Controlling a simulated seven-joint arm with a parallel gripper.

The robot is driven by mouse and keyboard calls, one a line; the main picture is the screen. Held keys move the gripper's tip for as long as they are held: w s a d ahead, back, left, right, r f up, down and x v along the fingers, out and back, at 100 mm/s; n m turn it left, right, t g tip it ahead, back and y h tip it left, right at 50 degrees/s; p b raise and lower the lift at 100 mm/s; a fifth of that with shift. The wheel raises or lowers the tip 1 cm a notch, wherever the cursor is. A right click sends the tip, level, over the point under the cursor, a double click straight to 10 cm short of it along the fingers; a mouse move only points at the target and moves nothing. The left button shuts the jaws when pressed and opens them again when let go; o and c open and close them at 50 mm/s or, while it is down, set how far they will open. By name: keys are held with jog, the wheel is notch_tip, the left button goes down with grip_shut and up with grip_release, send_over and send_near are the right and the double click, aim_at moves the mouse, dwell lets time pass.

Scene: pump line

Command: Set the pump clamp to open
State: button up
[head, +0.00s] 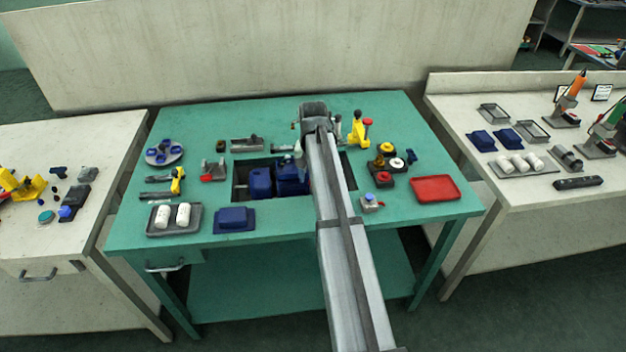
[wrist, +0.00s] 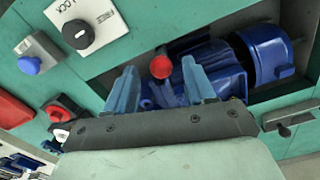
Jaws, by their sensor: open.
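The blue pump (head: 290,178) sits in a recess in the green table. It also shows in the wrist view (wrist: 268,54). A red round knob (wrist: 160,65) shows between the fingertips of my open gripper (wrist: 159,68); I cannot tell whether they touch it or whether it belongs to the clamp. A black rotary knob (wrist: 78,35) on a white plate lettered LOCK lies beyond the fingers, upper left in the wrist view; none of the fingers is on it. In the head view my arm hides the gripper, this knob and part of the pump.
A blue block (head: 234,219) and a tray with two white cylinders (head: 160,231) are at the front left.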

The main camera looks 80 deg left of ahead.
notch_tip(320, 180, up, 12)
jog(key=shift+f, duration=0.2)
dwell(0.7)
